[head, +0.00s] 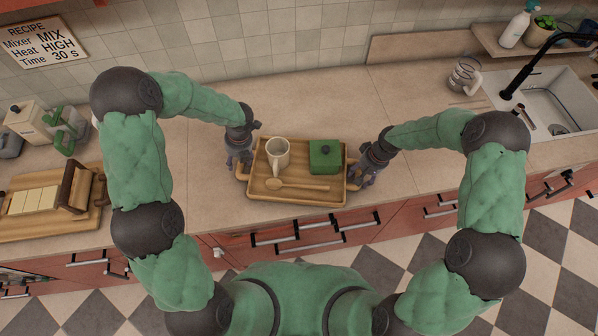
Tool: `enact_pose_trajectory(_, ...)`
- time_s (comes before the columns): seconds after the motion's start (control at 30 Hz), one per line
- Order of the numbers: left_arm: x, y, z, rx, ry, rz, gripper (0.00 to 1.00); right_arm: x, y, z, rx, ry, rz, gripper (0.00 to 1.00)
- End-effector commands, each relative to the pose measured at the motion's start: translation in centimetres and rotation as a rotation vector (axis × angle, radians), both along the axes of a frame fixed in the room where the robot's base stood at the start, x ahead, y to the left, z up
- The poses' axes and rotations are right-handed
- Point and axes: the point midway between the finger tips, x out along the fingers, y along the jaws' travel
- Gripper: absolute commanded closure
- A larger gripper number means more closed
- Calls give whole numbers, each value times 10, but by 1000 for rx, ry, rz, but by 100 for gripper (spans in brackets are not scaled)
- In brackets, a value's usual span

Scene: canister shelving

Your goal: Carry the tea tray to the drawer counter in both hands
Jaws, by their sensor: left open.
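The tea tray (335,199) is a wooden tray with a raised rim and a handle at each short end. It appears to rest level on the beige counter (330,105), near the front edge. On it are a cream mug (277,152), a green lidded box (325,160) and a wooden spoon (295,186). My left gripper (240,164) is open at the tray's left handle. My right gripper (363,178) is at the right handle; its fingers are dark and small, and I cannot tell whether they are closed on it.
Red drawers (300,232) with bar handles run below the counter. A wooden board (50,222) with sliced food lies at left, with small appliances (38,122) behind it. A glass jug (463,76) and the sink (550,100) are at right. Counter behind the tray is clear.

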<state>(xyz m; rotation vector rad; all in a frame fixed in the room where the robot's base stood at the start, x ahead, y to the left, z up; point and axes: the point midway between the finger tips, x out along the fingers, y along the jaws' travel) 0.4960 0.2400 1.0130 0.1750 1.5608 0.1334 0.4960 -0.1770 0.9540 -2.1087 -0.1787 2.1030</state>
Motion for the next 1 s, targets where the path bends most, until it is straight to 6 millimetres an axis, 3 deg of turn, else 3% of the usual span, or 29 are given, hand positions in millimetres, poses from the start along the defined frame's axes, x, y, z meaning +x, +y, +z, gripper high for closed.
enact_pose_trajectory(0.1, 1, -5, 24, 0, -4, -1, 41, 0, 0, 0, 0, 0, 0, 41)
enact_pose_trajectory(0.3, 0, -10, 51, 0, -1, -1, 41, 0, 0, 0, 0, 0, 0, 41)
enact_pose_trajectory(0.57, -1, -12, 62, -1, 0, 0, 41, 1, -2, 7, 0, -2, -1, 41)
enact_pose_trajectory(1.0, -1, -12, 62, -1, 0, 0, 41, 1, -17, 84, 0, -4, -1, 41)
